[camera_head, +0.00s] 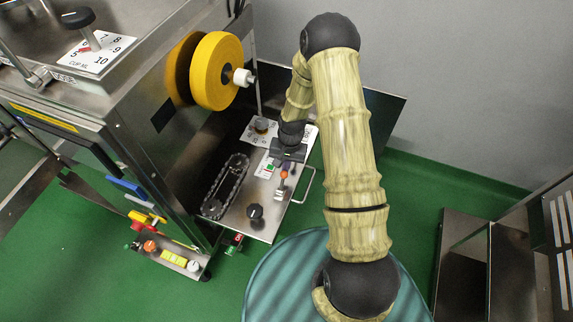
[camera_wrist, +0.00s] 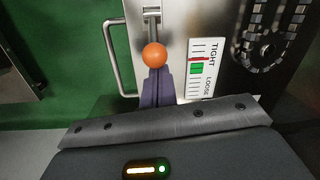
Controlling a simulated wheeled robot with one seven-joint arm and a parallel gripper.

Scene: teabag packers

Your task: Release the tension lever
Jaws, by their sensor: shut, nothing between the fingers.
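The tension lever has an orange ball knob (camera_wrist: 154,55) and a metal mount (camera_wrist: 152,14) on the steel panel. In the head view its knob (camera_head: 284,174) shows just below my gripper (camera_head: 285,162). Beside the knob in the wrist view is a white label (camera_wrist: 205,60) reading TIGHT and LOOSE, with red and green marks. The knob is level with the TIGHT part. My gripper (camera_wrist: 156,72) is shut and empty, its dark fingers right at the near side of the knob. I cannot tell whether they touch it. The lever's stem is partly hidden by the knob.
A metal handle (camera_wrist: 118,60) stands left of the lever in the wrist view. A chain (camera_wrist: 262,45) lies on the right. In the head view, a yellow roll (camera_head: 217,70) and a black knob (camera_head: 255,211) are nearby. Green floor is open beyond the panel.

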